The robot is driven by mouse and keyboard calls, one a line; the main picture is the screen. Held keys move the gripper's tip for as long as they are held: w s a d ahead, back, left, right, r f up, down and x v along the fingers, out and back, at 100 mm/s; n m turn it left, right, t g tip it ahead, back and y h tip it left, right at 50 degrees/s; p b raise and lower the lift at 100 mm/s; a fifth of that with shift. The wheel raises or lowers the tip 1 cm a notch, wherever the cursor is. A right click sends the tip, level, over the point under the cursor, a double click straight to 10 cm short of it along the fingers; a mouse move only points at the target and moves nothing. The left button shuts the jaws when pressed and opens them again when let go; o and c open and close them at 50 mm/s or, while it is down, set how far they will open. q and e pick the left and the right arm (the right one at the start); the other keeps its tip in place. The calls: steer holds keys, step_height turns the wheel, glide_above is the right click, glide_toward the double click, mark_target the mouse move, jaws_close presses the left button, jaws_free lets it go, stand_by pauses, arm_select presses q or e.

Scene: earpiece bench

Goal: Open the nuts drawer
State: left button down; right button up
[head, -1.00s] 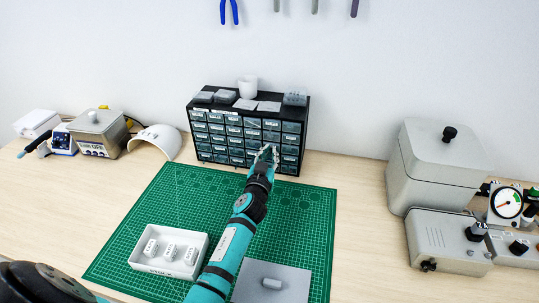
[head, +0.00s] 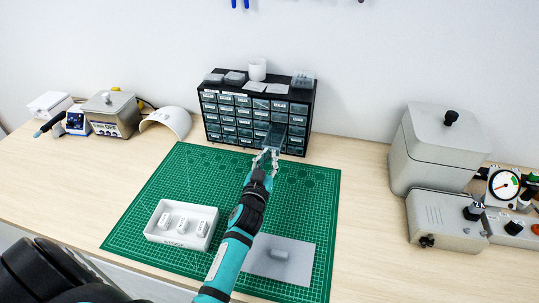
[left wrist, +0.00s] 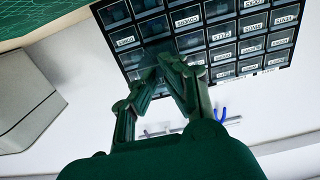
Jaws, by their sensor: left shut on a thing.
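The black drawer cabinet (head: 310,105) stands at the back of the bench, with rows of small labelled clear drawers. One drawer (head: 276,136) on the right side of its front sticks out toward me. My left gripper (head: 267,158) is at the front of that drawer, shut on it. In the left wrist view the cabinet shows upside down (left wrist: 205,42), and the gripper's fingers (left wrist: 165,68) meet at the drawer. The drawer's own label is hidden by the fingers, so I cannot read whether it says nuts. My right gripper is not in view.
A green cutting mat (head: 150,192) lies before the cabinet, bearing a white tray (head: 180,239) of small labelled parts and a grey plate (head: 293,258). Grey machines (head: 440,150) stand at the right. A metal box (head: 110,112) and white cover (head: 167,121) stand left.

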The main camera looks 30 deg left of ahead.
arm_select(q)
steer(key=c, duration=1.5)
jaws_free()
steer(key=shift+w, duration=0.15)
steer(key=shift+s, duration=0.3)
steer(key=v, duration=0.7)
steer(key=shift+d, duration=0.1)
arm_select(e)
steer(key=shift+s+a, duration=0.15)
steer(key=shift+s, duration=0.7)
arm_select(q)
steer(key=shift+r, duration=0.1)
